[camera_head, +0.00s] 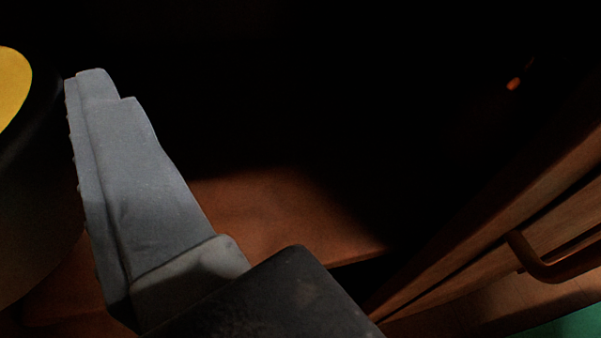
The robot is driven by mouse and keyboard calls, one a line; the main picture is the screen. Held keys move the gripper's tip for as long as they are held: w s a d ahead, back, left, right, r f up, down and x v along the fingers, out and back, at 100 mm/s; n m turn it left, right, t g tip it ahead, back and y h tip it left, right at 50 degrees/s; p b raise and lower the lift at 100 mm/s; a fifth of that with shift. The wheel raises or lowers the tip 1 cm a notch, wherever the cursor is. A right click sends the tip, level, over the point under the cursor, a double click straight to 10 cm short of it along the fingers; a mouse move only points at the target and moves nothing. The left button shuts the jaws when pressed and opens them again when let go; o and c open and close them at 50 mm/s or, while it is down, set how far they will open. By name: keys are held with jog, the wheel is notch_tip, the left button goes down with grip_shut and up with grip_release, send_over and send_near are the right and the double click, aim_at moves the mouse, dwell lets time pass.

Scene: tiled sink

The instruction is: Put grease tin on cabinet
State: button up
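The grease tin, seemingly the dark round can with a yellow top (30,205), is cut off by the left edge of the head camera view. One grey finger of my gripper (98,95) stands close along the tin's right side; I cannot tell if it touches. The other finger is out of view, so the grip on the tin is hidden. The wooden cabinet (275,212) shows a brown lit surface below and behind the finger, with its far part in deep shadow.
A wooden panel, likely a door or drawer front, with a bar handle (545,268) runs diagonally along the right. A green patch (565,322) shows at the bottom right corner. A small orange glint (514,84) shows in the dark upper right. The upper middle is too dark to read.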

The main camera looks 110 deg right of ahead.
aim_at(246, 234)
jog(key=s+d+f+m+g+h, duration=0.1)
jog(key=s+d+f+m+g, duration=0.15)
jog(key=s+d+f, duration=0.5)
jog(key=shift+w+d+f+b, duration=0.2)
jog(key=shift+f+b, duration=0.45)
jog(key=shift+f, duration=0.65)
jog(key=shift+w+d+f+b, duration=0.2)
jog(key=shift+f+b, duration=0.4)
jog(key=shift+f, duration=0.75)
jog(key=shift+w+d+f+b, duration=0.2)
jog(key=shift+f+b, duration=0.45)
jog(key=shift+f, duration=0.65)
jog(key=shift+f, duration=0.15)
jog(key=o, duration=1.2)
jog(key=shift+a+r, duration=0.2)
jog(key=shift+a, duration=0.15)
jog(key=p+v, duration=0.2)
jog(key=v, duration=0.9)
jog(key=shift+s+a, duration=0.1)
jog(key=shift+a, duration=0.1)
